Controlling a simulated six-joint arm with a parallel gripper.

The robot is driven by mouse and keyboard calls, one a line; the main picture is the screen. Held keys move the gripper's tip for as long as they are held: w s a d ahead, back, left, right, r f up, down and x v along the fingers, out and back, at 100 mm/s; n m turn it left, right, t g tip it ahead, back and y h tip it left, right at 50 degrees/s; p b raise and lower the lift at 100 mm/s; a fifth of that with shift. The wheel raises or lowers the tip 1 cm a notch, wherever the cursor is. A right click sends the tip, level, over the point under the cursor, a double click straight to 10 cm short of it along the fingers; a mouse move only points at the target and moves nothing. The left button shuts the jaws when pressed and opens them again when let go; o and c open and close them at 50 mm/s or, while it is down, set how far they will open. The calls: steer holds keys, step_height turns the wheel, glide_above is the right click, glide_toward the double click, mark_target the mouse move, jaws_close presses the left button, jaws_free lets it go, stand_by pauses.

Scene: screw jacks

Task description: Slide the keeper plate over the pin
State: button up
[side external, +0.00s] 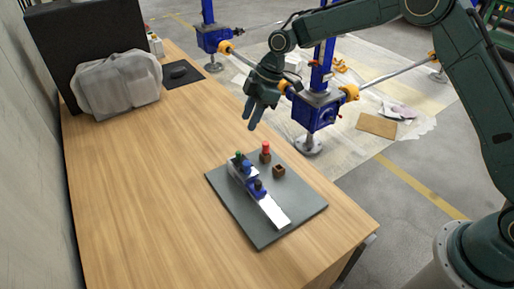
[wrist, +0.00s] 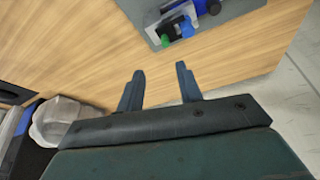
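A grey board (side external: 305,195) lies on the wooden table. On it is a long silver-white strip (side external: 274,213) with blue parts (side external: 256,187) and a green knob (side external: 238,156) at its far end. Which piece is the keeper plate and which the pin, I cannot tell. My gripper (side external: 252,115) is above and beyond the board, away from all these parts, fingers apart and empty. In the wrist view the open fingers (wrist: 160,68) show with bare table between them.
A red-topped peg (side external: 265,147) in a brown block and a small brown open block (side external: 279,171) stand on the board. A grey covered bundle (side external: 118,82) and a black panel stand at the table's far left. Blue screw jacks (side external: 316,110) stand beyond the table.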

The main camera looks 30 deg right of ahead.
steer(key=s+d+r+m+t, duration=0.1)
steer(key=s+d+r+m, duration=0.1)
steer(key=s+r, duration=0.3)
steer(key=s+d+r+m+h, duration=0.1)
steer(key=s+d+r+m, duration=0.2)
steer(key=r, duration=0.8)
steer(key=shift+s+d+r+t+h, duration=0.35)
steer(key=shift+s+d, duration=0.45)
steer(key=shift+s, duration=0.55)
steer(key=shift+f, duration=0.1)
steer(key=shift+c, duration=0.5)
steer(key=shift+w+a+f, duration=0.1)
steer(key=shift+w+f, duration=0.05)
steer(key=shift+w, duration=0.05)
jaws_close()
steer(key=w+a+f+m, duration=0.1)
steer(key=w+a+f, duration=1.1)
steer(key=f, duration=0.4)
steer(key=shift+a, duration=0.25)
